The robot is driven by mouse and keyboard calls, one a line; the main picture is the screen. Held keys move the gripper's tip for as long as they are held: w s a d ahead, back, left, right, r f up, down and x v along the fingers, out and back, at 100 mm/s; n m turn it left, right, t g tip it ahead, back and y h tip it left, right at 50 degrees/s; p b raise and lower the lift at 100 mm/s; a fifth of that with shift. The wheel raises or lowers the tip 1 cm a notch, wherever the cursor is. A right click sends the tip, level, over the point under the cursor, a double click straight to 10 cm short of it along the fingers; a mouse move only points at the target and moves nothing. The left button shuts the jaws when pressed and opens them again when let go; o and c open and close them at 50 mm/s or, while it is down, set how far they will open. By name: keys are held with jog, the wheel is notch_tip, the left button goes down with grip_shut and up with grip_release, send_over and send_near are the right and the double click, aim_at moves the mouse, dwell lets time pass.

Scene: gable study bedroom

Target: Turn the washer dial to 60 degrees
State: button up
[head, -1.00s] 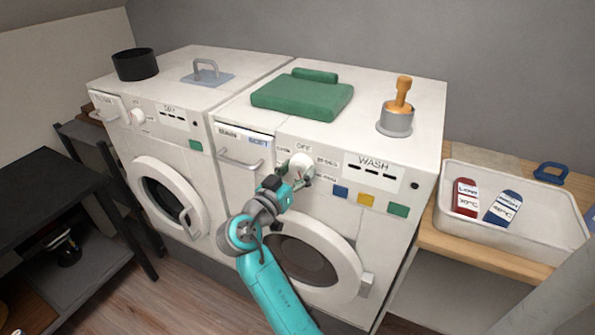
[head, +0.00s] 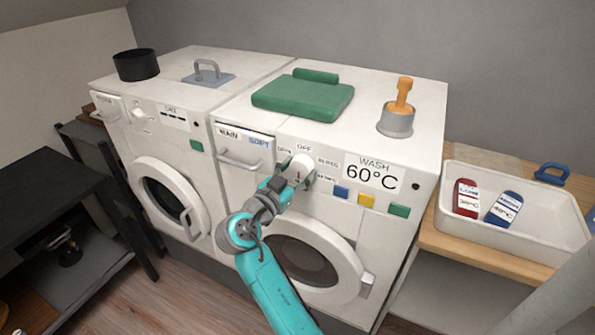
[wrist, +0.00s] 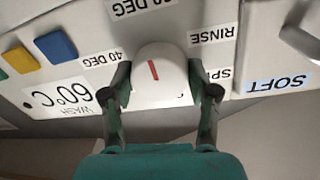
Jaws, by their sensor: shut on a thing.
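The washer dial (head: 301,162) is a white round knob on the front panel of the right machine, the washer (head: 410,125). My gripper (head: 300,180) is shut on the dial, and in the wrist view its two fingers (wrist: 163,88) hold opposite sides of the knob (wrist: 165,65). The knob's red mark points up in the wrist view, towards a partly cut-off label ending in "0 DEG" (wrist: 145,8), and down in the head view. The washer display (head: 372,174) reads "WASH 60°C". My fingers hide part of the dial's edge and nearby labels.
Blue, yellow and green buttons (head: 367,202) sit right of the dial. A drawer handle (head: 240,163) sticks out on its left, and the round door (head: 318,258) is below. A dryer (head: 150,150) stands left; a white tray (head: 535,235) with bottles is right.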

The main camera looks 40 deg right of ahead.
jog(key=shift+f, duration=0.1)
jog(key=o, duration=1.2)
jog(key=shift+c, duration=0.2)
jog(key=v, duration=1.2)
